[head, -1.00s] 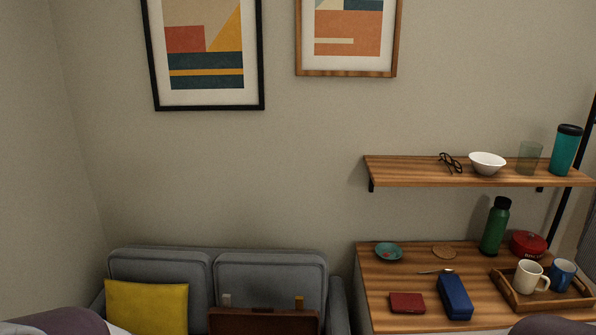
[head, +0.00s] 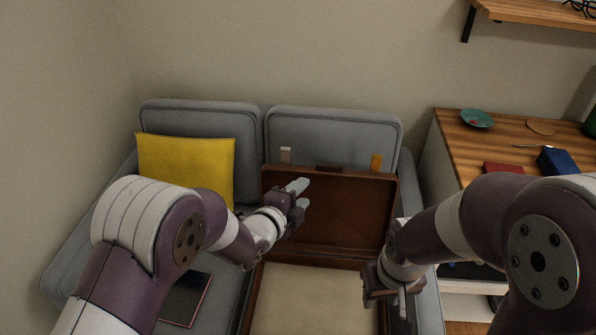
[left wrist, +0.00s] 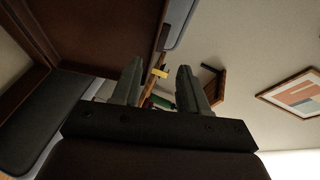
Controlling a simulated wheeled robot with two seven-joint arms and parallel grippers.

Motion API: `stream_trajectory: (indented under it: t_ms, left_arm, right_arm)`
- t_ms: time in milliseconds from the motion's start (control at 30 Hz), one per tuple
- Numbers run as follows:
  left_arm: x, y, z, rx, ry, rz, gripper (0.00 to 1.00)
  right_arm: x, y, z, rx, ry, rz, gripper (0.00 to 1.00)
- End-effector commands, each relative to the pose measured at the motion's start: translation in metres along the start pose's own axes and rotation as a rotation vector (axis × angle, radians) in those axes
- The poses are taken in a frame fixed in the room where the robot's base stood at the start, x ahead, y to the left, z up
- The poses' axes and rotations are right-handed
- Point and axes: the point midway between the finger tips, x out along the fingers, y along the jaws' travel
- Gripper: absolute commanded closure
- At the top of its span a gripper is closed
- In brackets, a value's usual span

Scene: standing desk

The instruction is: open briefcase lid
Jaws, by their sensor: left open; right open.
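The brown briefcase stands open on the grey sofa in the head view. Its lid (head: 335,215) is raised upright near the sofa's back cushions, and its pale lined base (head: 305,300) lies flat in front. My left gripper (head: 298,187) is open and empty in front of the lid's left part. My right gripper (head: 390,295) is open and empty above the right side of the base. In the left wrist view, my left gripper's two fingers (left wrist: 158,85) are apart with nothing between them. The brown lid (left wrist: 95,30) shows at upper left there.
A yellow cushion (head: 187,165) leans on the sofa (head: 200,118) left of the lid. A dark flat item (head: 186,298) lies on the seat left of the base. A wooden desk (head: 460,145) with a teal dish (head: 476,119) and a blue case (head: 560,162) stands at right.

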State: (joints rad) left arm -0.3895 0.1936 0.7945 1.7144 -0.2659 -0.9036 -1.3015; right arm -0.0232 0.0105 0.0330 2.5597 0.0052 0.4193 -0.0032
Motion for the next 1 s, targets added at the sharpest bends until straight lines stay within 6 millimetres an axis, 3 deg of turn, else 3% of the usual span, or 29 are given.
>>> stream_trajectory:
  t_ms: [233, 700, 1000]
  left_arm:
    - [0.017, -0.003, 0.0, 0.063, 0.003, -0.017, 0.56]
    - [0.109, -0.003, 0.0, 0.06, 0.002, -0.015, 0.56]
    - [0.126, -0.005, 0.0, 0.059, 0.001, -0.015, 0.56]
  right_arm:
    - [0.004, 0.0, 0.001, 0.0, -0.001, 0.0, 0.57]
    - [0.017, 0.0, 0.002, 0.0, -0.001, 0.0, 0.57]
    - [0.018, 0.0, 0.003, 0.0, -0.001, 0.0, 0.57]
